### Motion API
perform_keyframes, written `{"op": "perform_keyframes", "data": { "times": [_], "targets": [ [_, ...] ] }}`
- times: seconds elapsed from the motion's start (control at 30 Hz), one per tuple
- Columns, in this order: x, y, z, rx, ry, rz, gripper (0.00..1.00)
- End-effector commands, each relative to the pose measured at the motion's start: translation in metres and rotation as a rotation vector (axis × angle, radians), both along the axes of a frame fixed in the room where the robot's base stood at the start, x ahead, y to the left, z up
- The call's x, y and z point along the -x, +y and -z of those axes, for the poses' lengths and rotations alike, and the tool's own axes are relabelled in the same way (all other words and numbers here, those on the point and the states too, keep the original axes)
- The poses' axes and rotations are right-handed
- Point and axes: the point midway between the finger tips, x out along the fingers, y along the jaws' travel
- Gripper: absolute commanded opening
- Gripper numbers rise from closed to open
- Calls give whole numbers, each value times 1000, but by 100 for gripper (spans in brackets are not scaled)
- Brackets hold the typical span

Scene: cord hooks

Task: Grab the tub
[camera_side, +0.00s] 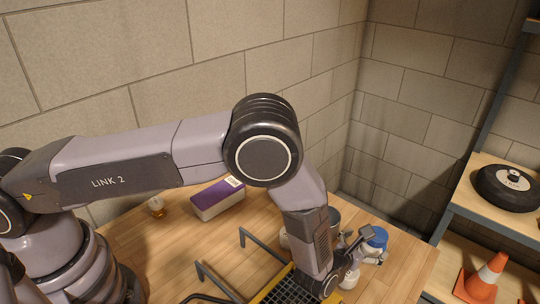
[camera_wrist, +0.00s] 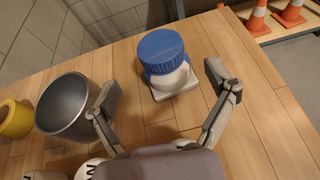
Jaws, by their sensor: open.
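The tub (camera_wrist: 162,60), white with a ribbed blue lid, stands upright on the wooden table in the wrist view, with a white squarish base or pad (camera_wrist: 180,87) under it. In the side view its blue lid (camera_side: 378,237) shows beside my gripper, which partly hides the body. My gripper (camera_wrist: 163,84) is open and empty, one finger to the left of the tub and one to the right. The tub lies ahead, roughly between the fingertips. I see no contact, and I cannot tell the height gap.
A dark grey bowl (camera_wrist: 66,108) stands close to the left finger, with a yellow round container (camera_wrist: 14,118) beyond it. White lettered round things (camera_wrist: 90,168) sit below. A purple-and-white box (camera_side: 218,198), grey hooks (camera_side: 262,240) and a yellow-edged black grid (camera_side: 283,290) share the table.

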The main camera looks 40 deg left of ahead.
Motion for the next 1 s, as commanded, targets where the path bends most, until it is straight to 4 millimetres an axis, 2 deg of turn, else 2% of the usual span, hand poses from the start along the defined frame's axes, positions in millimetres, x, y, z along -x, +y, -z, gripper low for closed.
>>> {"op": "perform_keyframes", "data": {
  "times": [0.17, 0.4, 0.5, 0.77, 1.0],
  "targets": [
    [-12, -1, 4, 0, -2, -2, 85],
    [-46, -6, 14, 2, 0, -4, 85],
    [-54, -6, 18, 0, 1, -3, 85],
    [-57, -7, 19, 0, 2, -2, 85],
    [-56, -7, 19, 0, 2, -2, 55]
  ]
}}
